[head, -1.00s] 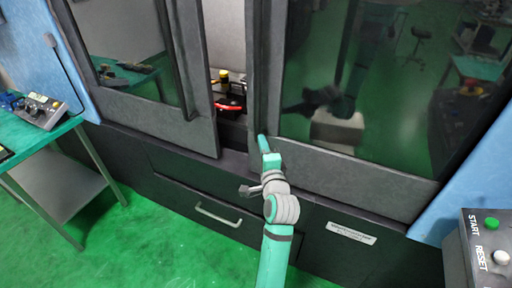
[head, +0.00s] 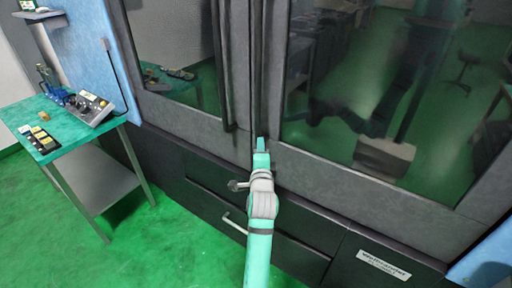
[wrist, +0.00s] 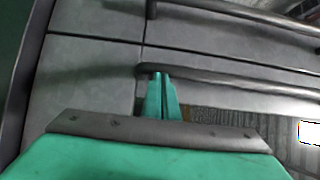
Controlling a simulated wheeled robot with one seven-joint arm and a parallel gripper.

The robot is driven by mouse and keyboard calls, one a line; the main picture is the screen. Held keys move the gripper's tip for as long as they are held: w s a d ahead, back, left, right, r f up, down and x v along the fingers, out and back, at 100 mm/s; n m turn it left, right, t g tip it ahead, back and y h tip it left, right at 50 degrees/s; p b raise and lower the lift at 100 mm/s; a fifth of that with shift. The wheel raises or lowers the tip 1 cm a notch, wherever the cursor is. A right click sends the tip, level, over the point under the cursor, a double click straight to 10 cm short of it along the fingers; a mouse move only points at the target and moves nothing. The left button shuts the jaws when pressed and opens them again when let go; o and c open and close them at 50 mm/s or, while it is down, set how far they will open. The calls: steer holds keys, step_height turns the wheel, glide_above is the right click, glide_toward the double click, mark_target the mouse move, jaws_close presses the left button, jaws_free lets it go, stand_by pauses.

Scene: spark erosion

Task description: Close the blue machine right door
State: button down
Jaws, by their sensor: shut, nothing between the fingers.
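The blue machine's right door (head: 355,165) is a dark grey frame around a large reflective window. Its left edge stands against the left door (head: 185,117), with only a thin seam visible between them. In the wrist view the seam (wrist: 100,38) runs between two dark bar handles. My gripper (head: 261,143) is shut and empty at the lower left corner of the right door. In the wrist view my fingertips (wrist: 160,76) overlap the end of the nearer bar handle (wrist: 230,84); I cannot tell whether they touch it.
A side table (head: 80,127) with a control box (head: 88,107) stands at the left. Below the doors is a dark lower panel with a drawer handle (head: 233,224) and a label plate (head: 384,265). Green floor (head: 150,245) is clear at the front left.

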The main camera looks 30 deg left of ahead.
steer(key=shift+w+d+r, duration=0.2)
steer(key=shift+w+d, duration=0.05)
steer(key=shift+d, duration=0.05)
steer(key=w+d+v, duration=0.1)
steer(key=d+v, duration=0.1)
steer(key=v, duration=1.1)
steer(key=s+d+f+n+h, duration=0.5)
steer(key=s+d+f, duration=1.05)
steer(key=f, duration=0.35)
steer(key=s+d+n+h, duration=0.2)
steer(key=s+d+n, duration=0.1)
steer(key=s, duration=1)
steer(key=s+d+f+n+h, duration=0.1)
steer(key=s+d+n, duration=0.3)
steer(key=s, duration=0.9)
steer(key=shift+d+h, duration=0.4)
steer(key=shift+d, duration=0.25)
steer(key=shift+w+d, duration=0.15)
steer(key=shift+w, duration=0.05)
